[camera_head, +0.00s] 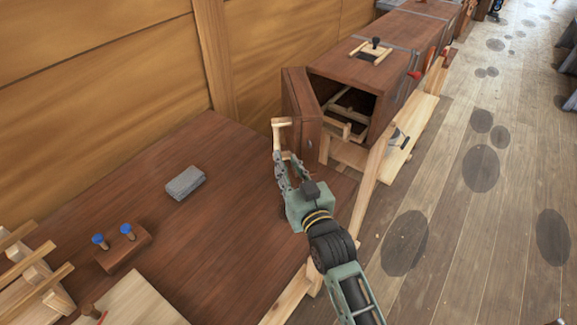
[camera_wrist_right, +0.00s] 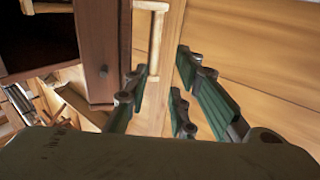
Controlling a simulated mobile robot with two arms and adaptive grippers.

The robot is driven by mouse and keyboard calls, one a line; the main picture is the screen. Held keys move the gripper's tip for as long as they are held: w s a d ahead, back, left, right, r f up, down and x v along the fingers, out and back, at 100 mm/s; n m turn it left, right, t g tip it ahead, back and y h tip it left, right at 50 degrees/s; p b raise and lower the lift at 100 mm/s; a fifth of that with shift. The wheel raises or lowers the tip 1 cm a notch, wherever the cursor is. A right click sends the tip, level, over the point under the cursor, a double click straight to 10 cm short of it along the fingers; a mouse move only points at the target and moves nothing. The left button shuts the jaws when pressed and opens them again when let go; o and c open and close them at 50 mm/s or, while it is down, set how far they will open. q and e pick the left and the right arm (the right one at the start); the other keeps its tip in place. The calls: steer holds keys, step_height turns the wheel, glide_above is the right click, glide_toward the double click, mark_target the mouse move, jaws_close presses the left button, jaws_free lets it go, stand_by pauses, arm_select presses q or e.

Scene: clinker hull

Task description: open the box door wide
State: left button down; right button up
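The box (camera_head: 360,82) is a long dark-brown wooden case. Its door (camera_head: 302,115) stands partly open, swung out to the left, and the dark opening shows light wooden racks inside. A pale wooden handle (camera_head: 281,122) sticks out from the door's outer side. My right gripper (camera_head: 282,162) is close to this handle. In the right wrist view the door (camera_wrist_right: 101,45) and the handle (camera_wrist_right: 154,40) show ahead. There my right gripper (camera_wrist_right: 160,80) has its fingers apart, with the handle's lower end appearing between the fingertips. Contact cannot be told. My left gripper is out of view.
A brown bench top (camera_head: 225,200) holds a grey block (camera_head: 185,182) and a wooden block with blue-topped pegs (camera_head: 124,247). A plank wall (camera_head: 100,80) with a post (camera_head: 214,60) stands behind the door. Open plank floor (camera_head: 480,220) lies to the right.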

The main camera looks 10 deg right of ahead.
steer(key=shift+c, duration=0.5)
steer(key=shift+d+f, duration=0.25)
steer(key=shift+d, duration=0.05)
steer(key=shift+c, duration=1)
steer(key=d+f+m, duration=0.1)
steer(key=d+m, duration=0.1)
steer(key=d, duration=0.1)
steer(key=s+d+f+m, duration=0.1)
steer(key=d+m, duration=0.1)
steer(key=s+d+f+m, duration=0.1)
steer(key=d+m, duration=0.2)
steer(key=shift+s+d+b, duration=0.1)
steer(key=shift+d+b, duration=0.25)
steer(key=shift+b, duration=0.05)
jaws_close()
steer(key=s+d+r+m, duration=0.2)
steer(key=d+r+m, duration=0.1)
steer(key=d+m, duration=0.8)
steer(key=w+a+p, duration=0.3)
steer(key=w+a, duration=0.2)
steer(key=w, duration=0.4)
steer(key=shift+w+a+f+y, duration=0.2)
steer(key=shift+w+a+y, duration=0.1)
steer(key=shift+w+a, duration=0.1)
